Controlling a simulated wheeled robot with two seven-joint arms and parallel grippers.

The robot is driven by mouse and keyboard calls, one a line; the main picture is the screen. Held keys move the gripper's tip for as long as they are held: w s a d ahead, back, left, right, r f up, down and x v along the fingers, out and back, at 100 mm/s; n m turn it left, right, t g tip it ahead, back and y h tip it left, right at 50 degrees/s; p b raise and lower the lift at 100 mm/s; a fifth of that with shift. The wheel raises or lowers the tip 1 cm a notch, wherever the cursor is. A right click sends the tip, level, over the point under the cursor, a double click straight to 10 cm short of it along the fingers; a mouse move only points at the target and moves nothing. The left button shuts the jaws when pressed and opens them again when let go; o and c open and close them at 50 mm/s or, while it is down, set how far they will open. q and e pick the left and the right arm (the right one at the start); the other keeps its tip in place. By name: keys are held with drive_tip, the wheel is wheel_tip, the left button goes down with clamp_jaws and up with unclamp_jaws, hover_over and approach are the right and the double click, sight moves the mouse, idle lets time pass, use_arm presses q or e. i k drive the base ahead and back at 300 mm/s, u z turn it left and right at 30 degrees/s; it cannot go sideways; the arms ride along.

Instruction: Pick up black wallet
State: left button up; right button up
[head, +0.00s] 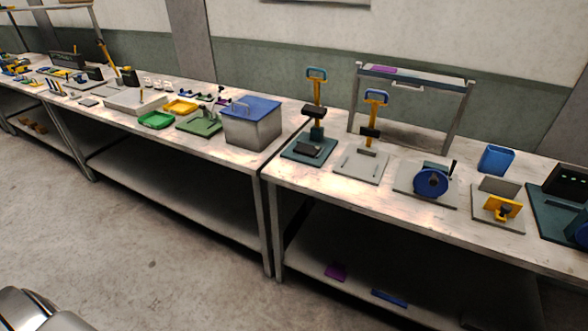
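I cannot clearly make out a black wallet in the head view. A small dark flat block (309,151) lies on the dark green base of a hand press with a blue handle (316,76); I cannot tell whether it is the wallet or part of the press. Neither of my grippers shows. A rounded silvery part at the lower left corner seems to be mine.
Two long workbenches stand along the wall; the right one (290,182) holds several hand tools, a blue-wheeled device (431,182) and a blue bin (496,160). A blue-lidded box (253,128) stands on the left bench. The concrete floor (150,235) in front is clear.

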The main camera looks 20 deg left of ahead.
sight(303, 148)
drive_tip(key=k, duration=0.45)
drive_tip(key=u, duration=0.85)
drive_tip(key=i, duration=0.65)
drive_tip(key=u, duration=0.65)
drive_tip(key=i, duration=0.85)
drive_tip(key=z, duration=0.75)
drive_tip(key=i, duration=0.45)
drive_tip(key=z, duration=0.4)
